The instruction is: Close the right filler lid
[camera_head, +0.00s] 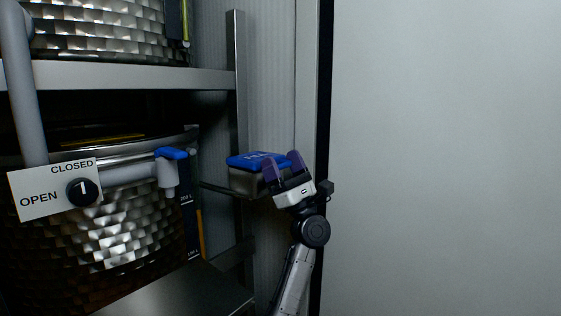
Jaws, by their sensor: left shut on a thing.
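The right filler is a small box (243,183) on the right side of the rack, with a blue lid (250,159). The lid lies over the top of the box; I cannot tell whether it is fully seated. My left gripper (283,167) reaches up from below, its two purple fingers at the lid's right front edge. It is shut on the lid's edge, and the fingers hide that part of the lid and box. My right gripper is not in view.
A large dimpled metal vat (120,235) stands at left, with a blue-handled tap (171,153) and an OPEN/CLOSED sign (55,188) with a black knob (82,192). A metal shelf (130,75) runs above. A metal upright (238,90) stands behind the box. A plain pale panel (445,150) fills the right.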

